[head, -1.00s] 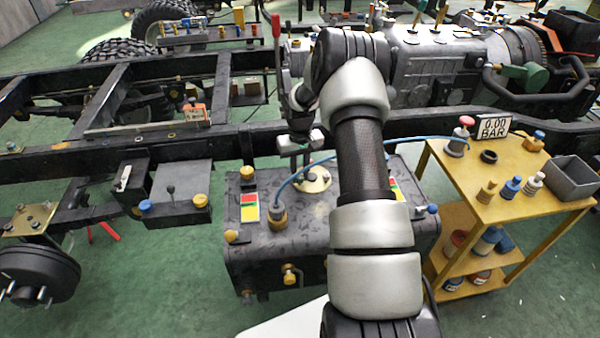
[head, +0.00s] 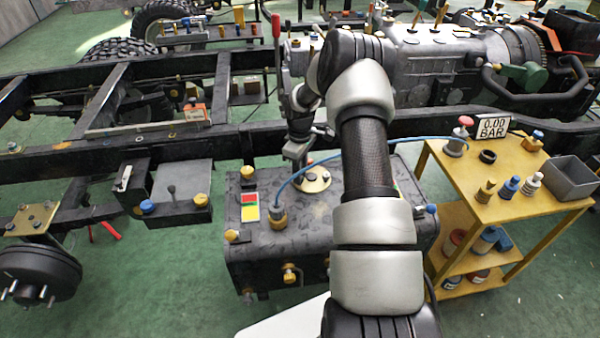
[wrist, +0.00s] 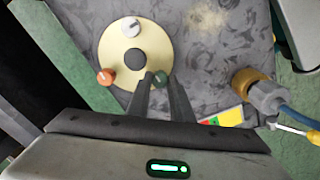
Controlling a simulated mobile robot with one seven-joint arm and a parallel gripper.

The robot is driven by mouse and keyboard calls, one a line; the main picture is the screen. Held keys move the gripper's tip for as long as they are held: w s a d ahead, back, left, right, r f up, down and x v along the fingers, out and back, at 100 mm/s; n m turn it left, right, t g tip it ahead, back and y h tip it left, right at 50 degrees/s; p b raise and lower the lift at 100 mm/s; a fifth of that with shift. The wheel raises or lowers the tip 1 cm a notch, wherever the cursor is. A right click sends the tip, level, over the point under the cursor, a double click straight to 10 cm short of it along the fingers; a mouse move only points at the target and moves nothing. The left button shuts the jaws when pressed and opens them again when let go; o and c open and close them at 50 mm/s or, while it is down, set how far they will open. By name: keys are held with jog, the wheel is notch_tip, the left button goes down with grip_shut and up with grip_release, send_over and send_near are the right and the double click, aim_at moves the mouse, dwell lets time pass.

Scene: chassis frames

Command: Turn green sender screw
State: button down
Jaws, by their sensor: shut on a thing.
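The green sender screw (wrist: 161,77) sits on the lower edge of a round cream sender plate (wrist: 112,68) on top of the dark tank. In the wrist view my gripper (wrist: 161,84) has its two narrow fingers on either side of the green screw, shut on it. A white screw (wrist: 130,27) and an orange screw (wrist: 106,77) stand at other points of the plate's rim, around a dark centre. In the head view the plate (head: 312,181) shows beneath my gripper (head: 299,165); the green screw cannot be made out there.
A brass fitting (head: 278,215) with a blue hose rises from the tank (head: 330,230) beside a red, yellow and green label (head: 249,206). A yellow cart (head: 500,205) with a 0.00 BAR display (head: 493,127) stands at the right. Chassis rails (head: 60,164) run behind the tank.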

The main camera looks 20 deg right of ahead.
jog(key=shift+n, duration=0.3)
dwell(0.4)
jog(key=c, duration=1.6)
grip_release()
jog(key=shift+o, duration=0.2)
notch_tip(320, 180, up, 18)
jog(key=p, duration=0.3)
jog(key=shift+f, duration=0.25)
jog(key=shift+s, duration=0.1)
